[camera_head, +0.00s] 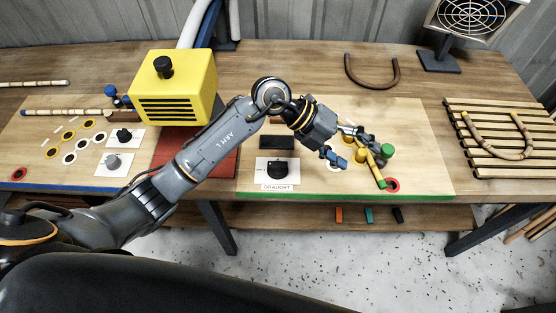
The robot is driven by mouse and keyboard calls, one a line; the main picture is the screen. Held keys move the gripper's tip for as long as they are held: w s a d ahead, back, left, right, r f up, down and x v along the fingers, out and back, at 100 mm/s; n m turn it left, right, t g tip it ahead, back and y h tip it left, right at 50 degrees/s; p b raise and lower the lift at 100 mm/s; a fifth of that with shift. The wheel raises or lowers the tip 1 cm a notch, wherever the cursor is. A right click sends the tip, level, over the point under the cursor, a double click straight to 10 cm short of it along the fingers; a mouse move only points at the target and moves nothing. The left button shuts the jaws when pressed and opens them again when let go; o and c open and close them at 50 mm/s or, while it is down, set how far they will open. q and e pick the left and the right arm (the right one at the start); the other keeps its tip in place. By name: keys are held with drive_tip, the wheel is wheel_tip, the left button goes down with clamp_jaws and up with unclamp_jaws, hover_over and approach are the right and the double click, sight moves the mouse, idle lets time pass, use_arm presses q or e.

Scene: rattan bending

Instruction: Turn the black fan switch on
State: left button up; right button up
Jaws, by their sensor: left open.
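A black knob (278,168) sits on a white plate (260,165) marked DRAUGHT, near the front edge of the right-hand board. Its turned position is too small to read. Another black knob (124,136) sits on a white plate on the left board, with a grey knob (113,160) below it. A fan with a round grille (465,16) stands at the back right. My left gripper (344,146) is open, to the right of the DRAUGHT knob and apart from it, over small coloured pieces. My right gripper is not in view.
A yellow vented box (175,90) stands behind my left arm. A yellow stick (372,168) and a green piece (387,151) lie by my left gripper. A slatted rack (485,106) holds a bent cane at right. A brown bent cane (371,86) lies at the back.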

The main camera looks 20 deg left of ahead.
use_arm(q)
drive_tip(key=w+a+f+y, duration=0.35)
drive_tip(key=a+y, duration=0.35)
drive_tip(key=a, duration=0.3)
drive_tip(key=n+y, duration=0.2)
drive_tip(key=y, duration=0.2)
hover_over(278, 164)
drive_tip(key=shift+g, duration=0.3)
wheel_tip(278, 164, down, 13)
drive_tip(key=p, duration=0.3)
drive_tip(key=shift+f, duration=0.45)
drive_tip(key=c, duration=1.2)
drive_tip(key=shift+o, duration=0.2)
